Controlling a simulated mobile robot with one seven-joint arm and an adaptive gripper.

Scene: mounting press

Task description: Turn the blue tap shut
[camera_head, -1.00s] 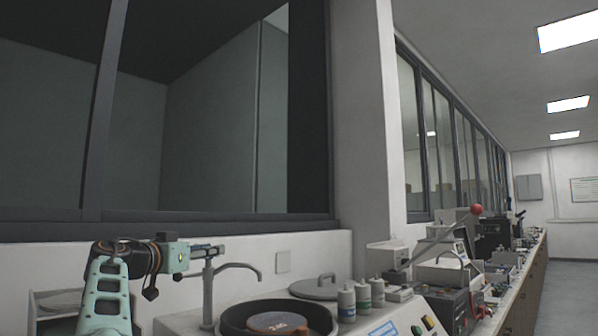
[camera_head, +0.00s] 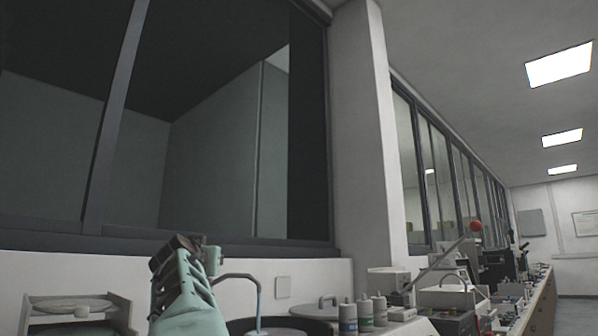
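The tap's curved spout (camera_head: 240,276) shows in the head view, just right of my arm, arching over the round grinding bowl at the bottom edge. It looks grey-blue, and a thin strip hangs down from its end. I cannot tell whether that strip is spout or water. The tap's post and any blue handle are hidden behind my teal arm. My arm's end reaches up close to the left of the spout in the picture.
Several small bottles (camera_head: 347,317) and a round lid (camera_head: 318,309) stand right of the bowl. A lever press with a red knob (camera_head: 475,226) and other machines line the bench further right. A shelf unit (camera_head: 75,312) is at lower left. The dark window (camera_head: 215,150) stands behind.

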